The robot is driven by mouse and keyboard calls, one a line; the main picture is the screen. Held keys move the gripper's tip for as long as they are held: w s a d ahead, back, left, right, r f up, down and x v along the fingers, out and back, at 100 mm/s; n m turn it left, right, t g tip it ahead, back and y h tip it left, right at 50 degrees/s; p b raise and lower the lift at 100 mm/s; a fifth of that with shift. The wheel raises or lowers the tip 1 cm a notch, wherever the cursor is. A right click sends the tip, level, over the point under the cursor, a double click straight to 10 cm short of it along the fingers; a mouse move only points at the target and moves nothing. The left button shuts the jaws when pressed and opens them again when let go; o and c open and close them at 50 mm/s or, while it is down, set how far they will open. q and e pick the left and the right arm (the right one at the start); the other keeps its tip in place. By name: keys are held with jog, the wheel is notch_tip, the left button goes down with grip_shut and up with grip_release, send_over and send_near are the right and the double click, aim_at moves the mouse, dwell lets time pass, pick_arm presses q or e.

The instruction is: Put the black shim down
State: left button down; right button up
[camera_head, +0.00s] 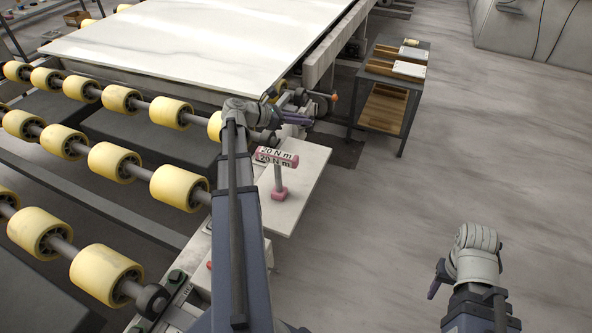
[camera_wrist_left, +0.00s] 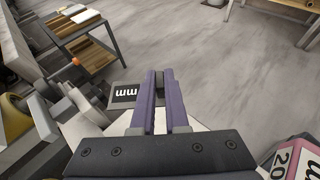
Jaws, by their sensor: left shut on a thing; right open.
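My left gripper (camera_head: 300,118) is over the far end of the small white shelf beside the roller line. In the left wrist view its purple fingers (camera_wrist_left: 161,100) are close together, shut on the black shim. A dark piece marked "mm" (camera_wrist_left: 125,93), which looks like the shim, shows just left of the fingers; the rest of it is hidden. In the head view I cannot make the shim out. My right gripper (camera_head: 437,279) is open and empty over the floor at the lower right, well apart from the shelf.
The white shelf (camera_head: 305,190) has bare surface. A pink "20 N m" tool (camera_head: 279,190) stands upright on it; its head also shows in the left wrist view (camera_wrist_left: 292,160). Yellow rollers (camera_head: 180,186) and a pale stone slab (camera_head: 200,45) lie left. A cart (camera_head: 392,84) stands behind.

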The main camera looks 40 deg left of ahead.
pick_arm(q)
jog(key=b, duration=1.3)
send_over(301, 165)
notch_tip(301, 165, down, 14)
jog(key=shift+r, duration=0.25)
notch_tip(301, 165, down, 4)
jog(key=b, duration=0.3)
jog(key=shift+b, duration=0.4)
jog(key=shift+r, duration=0.15)
jog(key=c, duration=0.9)
grip_release()
